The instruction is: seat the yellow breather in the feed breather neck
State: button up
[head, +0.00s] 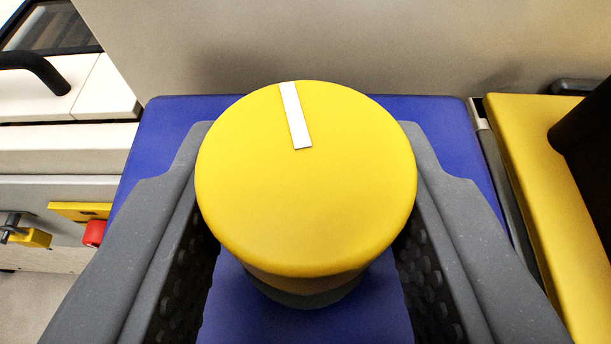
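The yellow breather (306,200) is a round cap with a white stripe on its top, running from the far rim toward the middle. It fills the centre of the head view. My gripper (305,190) has one grey finger along each side of it, and both fingers appear to touch its sides. A dark grey part shows just under the cap's near edge. A blue surface (425,118) lies beneath and behind it. I cannot tell whether the breather sits on something or is held above the blue surface. No neck opening is visible; the cap may hide it.
A beige wall (340,40) stands behind the blue surface. On the right is a yellow panel (515,130) with a black object (590,140) over it. On the left are a black handle (40,68), white housing and a red knob (94,233) with yellow parts.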

jog(key=shift+f+b, duration=0.45)
jog(key=shift+f, duration=0.45)
jog(key=o, duration=1.1)
jog(key=shift+s, duration=0.1)
jog(key=shift+b+v, duration=1.7)
jog(key=shift+v, duration=5.05)
jog(key=shift+s, duration=0.1)
